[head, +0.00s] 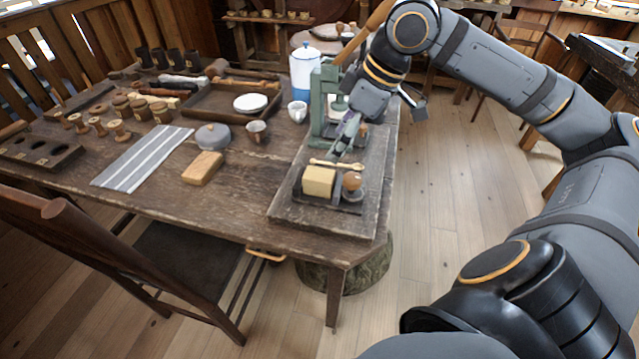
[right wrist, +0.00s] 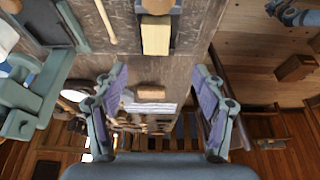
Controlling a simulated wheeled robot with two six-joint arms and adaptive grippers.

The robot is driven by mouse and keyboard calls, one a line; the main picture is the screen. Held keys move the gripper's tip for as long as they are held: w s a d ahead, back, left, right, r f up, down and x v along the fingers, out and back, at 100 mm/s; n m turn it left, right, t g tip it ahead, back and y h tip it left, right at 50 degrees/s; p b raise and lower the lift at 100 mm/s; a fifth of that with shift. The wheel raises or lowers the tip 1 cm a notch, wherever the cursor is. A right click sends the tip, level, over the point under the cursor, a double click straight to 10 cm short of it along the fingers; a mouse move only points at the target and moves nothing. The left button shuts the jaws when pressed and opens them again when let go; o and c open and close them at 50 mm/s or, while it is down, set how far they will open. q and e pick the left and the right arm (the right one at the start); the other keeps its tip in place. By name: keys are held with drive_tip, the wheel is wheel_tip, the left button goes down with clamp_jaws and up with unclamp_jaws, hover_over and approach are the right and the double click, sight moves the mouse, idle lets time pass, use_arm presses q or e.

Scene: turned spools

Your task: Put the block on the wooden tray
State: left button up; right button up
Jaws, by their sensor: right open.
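A pale yellow block (head: 318,182) sits in a small dark holder beside a brown ball (head: 351,182), on a grey board near the table's right end. It also shows in the right wrist view (right wrist: 156,36). A second, browner wooden block (head: 202,168) lies on the bare table to the left, and in the right wrist view (right wrist: 151,92). The dark wooden tray (head: 212,102) is farther back, with a white saucer on it. My right gripper (head: 345,133) is above the board, behind the yellow block; in its wrist view (right wrist: 160,75) the fingers are apart and empty. My left gripper is out of view.
A green press (head: 325,105) stands close beside my right gripper. A wooden spoon (head: 337,164) lies behind the yellow block. A white canister (head: 304,70) stands behind.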

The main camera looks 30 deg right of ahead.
sight(321, 175)
drive_tip(key=f, duration=0.1)
drive_tip(key=f+b, duration=0.1)
drive_tip(key=f, duration=0.1)
drive_tip(key=shift+w+d+f+b, duration=0.1)
drive_tip(key=shift+w+d+b, duration=0.15)
drive_tip(key=shift+b, duration=0.15)
drive_tip(key=shift+a, duration=0.2)
drive_tip(key=p+x, duration=0.2)
drive_tip(key=x, duration=0.2)
drive_tip(key=shift+w+f, duration=0.1)
drive_tip(key=shift+f, duration=0.3)
drive_tip(key=shift+w+a+f+p, duration=0.2)
drive_tip(key=shift+a+f+p, duration=0.05)
drive_tip(key=shift+p, duration=0.25)
drive_tip(key=x, duration=0.4)
drive_tip(key=shift+w+f, duration=0.15)
drive_tip(key=shift+f, duration=0.2)
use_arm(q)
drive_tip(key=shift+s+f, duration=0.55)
use_arm(e)
drive_tip(key=shift+c, duration=0.2)
